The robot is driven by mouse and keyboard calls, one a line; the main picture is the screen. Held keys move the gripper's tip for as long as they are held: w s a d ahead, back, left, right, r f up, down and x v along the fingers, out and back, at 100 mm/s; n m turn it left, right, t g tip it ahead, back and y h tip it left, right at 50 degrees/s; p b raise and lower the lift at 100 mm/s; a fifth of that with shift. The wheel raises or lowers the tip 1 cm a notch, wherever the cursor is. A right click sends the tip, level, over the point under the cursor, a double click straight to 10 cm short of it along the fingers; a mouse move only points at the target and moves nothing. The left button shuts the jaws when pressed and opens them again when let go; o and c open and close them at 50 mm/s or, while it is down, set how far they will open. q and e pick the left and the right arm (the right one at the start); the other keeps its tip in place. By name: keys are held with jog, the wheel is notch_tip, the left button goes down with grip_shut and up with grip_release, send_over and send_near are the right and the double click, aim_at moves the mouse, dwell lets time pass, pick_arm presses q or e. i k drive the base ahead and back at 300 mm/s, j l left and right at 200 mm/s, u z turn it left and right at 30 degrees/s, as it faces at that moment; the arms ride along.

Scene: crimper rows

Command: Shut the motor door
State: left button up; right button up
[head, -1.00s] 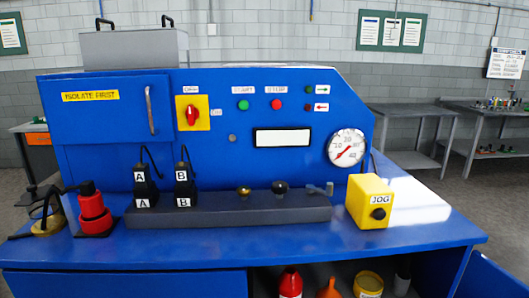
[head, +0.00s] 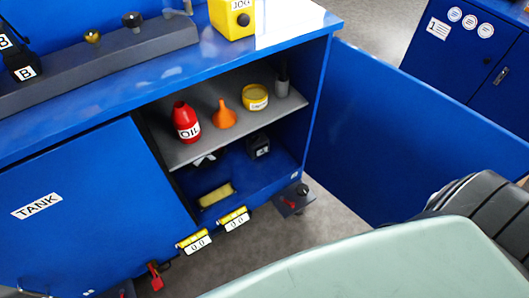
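A plain blue door (head: 410,130) stands wide open at the right side of the cabinet under the blue bench. It swings outward from the cabinet's right edge, and I see no label on its visible face. The closed left door (head: 90,215) carries a TANK label. The open compartment (head: 290,155) shows its contents. Neither of my grippers is in view. The lower part of the open door is hidden behind pale green and black parts at the lower right.
On the shelf (head: 190,150) stand a red oil bottle (head: 185,122), an orange funnel (head: 224,115) and a yellow tin (head: 255,98). Yellow 0.0 counters (head: 233,220) and a small grey plate (head: 293,200) sit low at the front. Another blue cabinet (head: 460,50) stands behind.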

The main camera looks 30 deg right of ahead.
aim_at(385, 140)
jog(key=k+j+z, duration=0.1)
jog(key=k+z, duration=0.15)
jog(key=z, duration=0.15)
jog(key=k+z, duration=0.25)
jog(key=z, duration=0.2)
jog(key=k, duration=0.9)
jog(key=k+u, duration=0.1)
jog(key=u, duration=0.7)
jog(key=k+j+u, duration=0.1)
jog(key=u, duration=0.3)
jog(key=k+j+u, duration=0.1)
jog(key=u, duration=0.35)
jog(key=l, duration=0.55)
jog(key=k+l+u, duration=0.15)
jog(key=l, duration=0.95)
jog(key=l+u, duration=0.15)
jog(key=l, duration=0.4)
jog(key=k+l, duration=0.15)
jog(key=l, duration=0.4)
jog(key=k+l, duration=0.1)
jog(key=l, duration=1.05)
jog(key=k+l, duration=0.15)
jog(key=l, duration=0.4)
jog(key=k+l, duration=0.1)
jog(key=l, duration=0.5)
jog(key=k+l, duration=0.1)
jog(key=l, duration=0.45)
jog(key=k+l+u, duration=0.35)
jog(key=k+l, duration=0.4)
jog(key=l, duration=0.1)
